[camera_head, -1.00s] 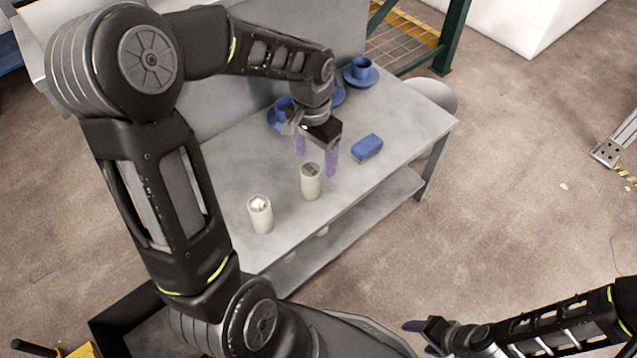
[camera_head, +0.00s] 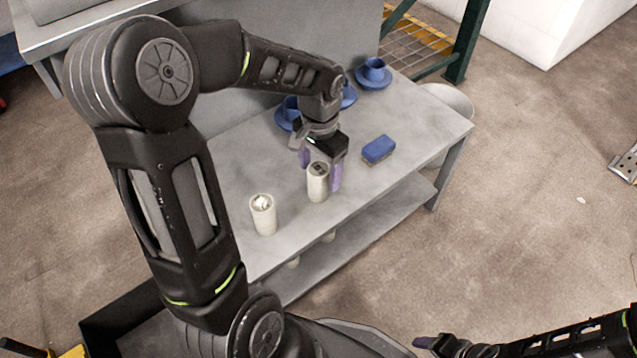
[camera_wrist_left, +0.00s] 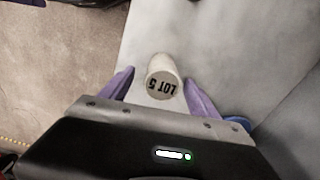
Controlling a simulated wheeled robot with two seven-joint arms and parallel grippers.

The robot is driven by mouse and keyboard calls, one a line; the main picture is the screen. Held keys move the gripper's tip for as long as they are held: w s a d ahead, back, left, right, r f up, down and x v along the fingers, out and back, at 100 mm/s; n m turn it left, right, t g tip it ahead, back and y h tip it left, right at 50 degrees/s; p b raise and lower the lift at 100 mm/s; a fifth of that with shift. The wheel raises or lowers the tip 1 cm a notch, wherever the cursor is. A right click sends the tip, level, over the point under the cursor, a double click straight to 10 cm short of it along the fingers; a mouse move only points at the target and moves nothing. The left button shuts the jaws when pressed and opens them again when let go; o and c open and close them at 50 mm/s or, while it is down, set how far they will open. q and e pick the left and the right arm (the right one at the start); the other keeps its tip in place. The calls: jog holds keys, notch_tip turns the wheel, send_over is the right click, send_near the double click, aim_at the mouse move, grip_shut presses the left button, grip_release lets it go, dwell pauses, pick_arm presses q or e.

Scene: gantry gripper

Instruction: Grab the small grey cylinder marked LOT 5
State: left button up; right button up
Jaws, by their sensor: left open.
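The cylinder marked LOT 5 (camera_wrist_left: 162,80) stands upright on the table in the left wrist view; its top is grey and its side pale cream. In the head view the cylinder (camera_head: 318,186) is between the purple fingers of my left gripper (camera_head: 321,172). The left gripper is open, with a finger on each side; in the left wrist view its fingertips (camera_wrist_left: 157,82) show gaps to the cylinder. A second pale cylinder (camera_head: 263,218) stands to the left, its top marking unreadable. My right gripper (camera_head: 432,345) is low at the bottom edge, partly cut off.
The grey table (camera_head: 225,168) has a lower shelf (camera_head: 375,222). A blue block (camera_head: 379,149) lies right of the gripper. Blue cups on saucers, one at the back right (camera_head: 374,72), stand along the back. The table's front right is clear.

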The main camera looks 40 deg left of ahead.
aim_at(318, 184)
pick_arm(q)
notch_tip(318, 184, down, 5)
jog(key=b, duration=0.2)
jog(key=shift+a+f+b, duration=0.15)
jog(key=shift+b, duration=0.15)
jog(key=shift+s, duration=0.1)
dwell(0.5)
grip_shut()
dwell(0.6)
